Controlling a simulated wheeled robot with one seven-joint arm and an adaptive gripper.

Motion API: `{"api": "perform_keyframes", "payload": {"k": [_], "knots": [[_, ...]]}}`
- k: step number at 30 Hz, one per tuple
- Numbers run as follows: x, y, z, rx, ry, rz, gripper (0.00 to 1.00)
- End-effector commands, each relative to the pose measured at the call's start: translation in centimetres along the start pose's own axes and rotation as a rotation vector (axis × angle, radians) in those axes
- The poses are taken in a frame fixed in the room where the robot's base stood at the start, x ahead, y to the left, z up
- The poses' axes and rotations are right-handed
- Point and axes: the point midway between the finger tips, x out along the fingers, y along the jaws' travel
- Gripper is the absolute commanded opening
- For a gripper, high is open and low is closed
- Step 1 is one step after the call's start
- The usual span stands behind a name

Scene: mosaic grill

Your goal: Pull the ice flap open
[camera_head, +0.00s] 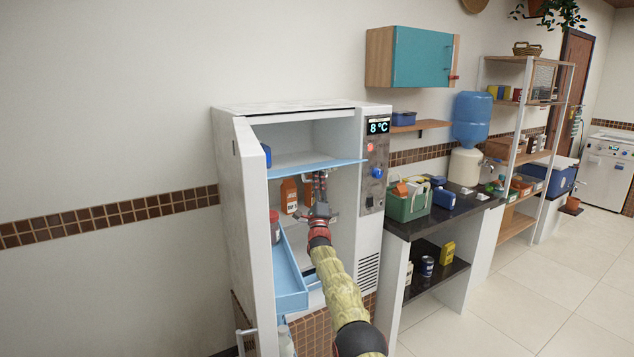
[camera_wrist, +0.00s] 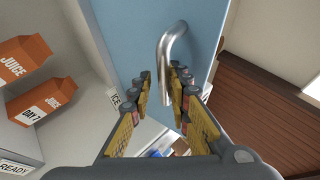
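In the head view my gripper (camera_head: 319,190) reaches inside the open white fridge (camera_head: 228,170), under the blue shelf (camera_head: 315,165).
Orange juice cartons (camera_wrist: 22,58) stand left of the gripper in the wrist view. The fridge door (camera_head: 254,240) hangs open at left, with a blue door bin (camera_head: 292,300) and a red-lidded jar (camera_head: 275,226). A dark counter (camera_head: 440,215) is at right.

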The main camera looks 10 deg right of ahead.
Motion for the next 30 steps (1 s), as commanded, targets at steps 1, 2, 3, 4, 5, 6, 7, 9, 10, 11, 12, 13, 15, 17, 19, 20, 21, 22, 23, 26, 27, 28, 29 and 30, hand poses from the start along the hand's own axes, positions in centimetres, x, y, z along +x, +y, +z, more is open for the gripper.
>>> {"api": "perform_keyframes", "payload": {"k": [1,2,3,4,5,6,7,9,10,11,12,13,15,17,19,20,21,22,23,26,27,28,29,30], "knots": [[0.1,-0.1,0.1,0.000,-0.001,-0.001,0.17],[0.1,-0.1,0.1,0.000,-0.001,-0.001,0.17],[0.1,-0.1,0.1,0.000,-0.001,-0.002,0.17],[0.1,-0.2,0.1,0.000,-0.001,-0.002,0.17],[0.1,-0.2,0.1,0.000,-0.001,-0.002,0.17],[0.1,-0.2,0.1,0.000,-0.001,-0.003,0.17],[0.0,-0.2,0.1,0.000,-0.001,-0.003,0.17],[-0.1,-0.3,0.1,0.000,-0.001,-0.003,0.17],[-0.2,-0.2,0.1,0.000,-0.001,-0.002,0.17],[-0.4,-0.2,0.1,0.000,0.000,-0.002,0.17],[-0.5,-0.3,0.1,0.000,-0.001,-0.003,0.17],[-0.7,-0.2,0.1,-0.001,0.000,-0.003,0.17],[-1.2,-0.2,0.1,-0.001,0.000,-0.003,0.17],[-1.7,-0.2,0.1,-0.001,0.000,-0.002,0.17],[-2.2,-0.3,0.1,0.000,0.000,-0.002,0.17],[-2.5,-0.2,0.1,0.000,0.000,-0.001,0.17],[-3.0,-0.2,0.1,0.000,0.000,-0.002,0.17],[-3.3,-0.2,0.0,0.000,0.000,0.000,0.17],[-3.6,-0.2,0.1,0.000,0.000,-0.001,0.17],[-4.8,-0.2,0.0,0.000,0.000,-0.001,0.17],[-5.4,-0.1,0.0,0.000,0.000,0.000,0.17],[-5.8,-0.1,0.0,0.000,0.000,0.000,0.17],[-6.2,-0.1,0.0,0.000,0.000,0.000,0.17],[-6.8,-0.1,0.0,0.000,0.000,0.000,0.17]]}}
